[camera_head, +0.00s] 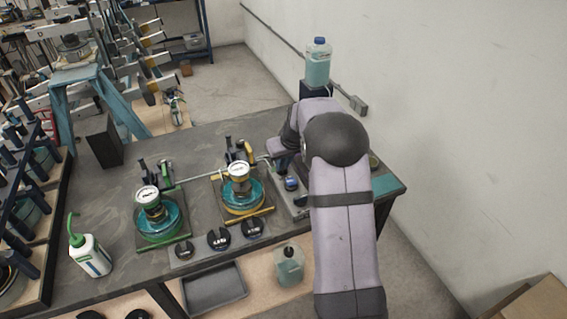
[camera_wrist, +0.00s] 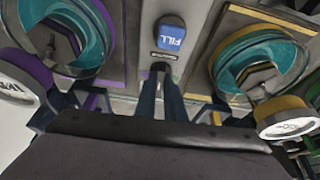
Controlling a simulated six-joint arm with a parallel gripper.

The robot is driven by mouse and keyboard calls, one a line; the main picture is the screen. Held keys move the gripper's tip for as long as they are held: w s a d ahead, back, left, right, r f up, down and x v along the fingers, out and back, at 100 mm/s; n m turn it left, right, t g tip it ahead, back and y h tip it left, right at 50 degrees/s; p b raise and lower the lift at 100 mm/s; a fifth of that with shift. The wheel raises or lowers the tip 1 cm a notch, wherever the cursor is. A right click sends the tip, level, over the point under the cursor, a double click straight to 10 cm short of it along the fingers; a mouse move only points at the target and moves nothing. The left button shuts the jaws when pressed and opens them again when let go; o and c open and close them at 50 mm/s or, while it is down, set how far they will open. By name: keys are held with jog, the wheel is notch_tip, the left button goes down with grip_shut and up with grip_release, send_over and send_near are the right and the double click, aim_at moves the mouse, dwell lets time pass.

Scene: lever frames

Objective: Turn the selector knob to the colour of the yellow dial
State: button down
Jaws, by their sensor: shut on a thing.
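My gripper (camera_wrist: 160,80) shows in the wrist view as two dark blue fingers, shut on a small dark piece that I take for the selector knob (camera_wrist: 160,67). The fingers hide most of it, and its pointing direction cannot be told. The yellow dial (camera_head: 239,170) has a white face and stands over a teal bowl with a yellow rim; it also shows at the right of the wrist view (camera_wrist: 287,129). A purple-rimmed dial (camera_wrist: 18,86) is at the left there. In the head view my arm hides the knob and fingertips.
A blue FILL button (camera_wrist: 171,32) sits just beyond the fingers. A green-ringed dial (camera_head: 147,196) stands left of the yellow one. Black knobs (camera_head: 218,239) line the bench front. A white bottle (camera_head: 90,254) stands at the left, and a liquid container (camera_head: 318,63) at the back.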

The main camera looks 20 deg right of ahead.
dwell(0.3)
jog(key=c, duration=1.8)
grip_release()
jog(key=shift+c, duration=0.2)
jog(key=shift+r, duration=0.1)
jog(key=b+v, duration=0.2)
jog(key=v, duration=0.5)
jog(key=shift+s+r, duration=0.1)
jog(key=s+a+f+g, duration=0.1)
jog(key=s+a+f, duration=0.2)
jog(key=s, duration=0.7)
jog(key=s+a+f+g, duration=0.2)
jog(key=s+a, duration=0.4)
jog(key=s, duration=0.5)
jog(key=s+a+f+g, duration=0.1)
jog(key=s+a+f, duration=0.2)
jog(key=s, duration=0.7)
jog(key=shift+a+f, duration=0.3)
jog(key=shift+a, duration=0.5)
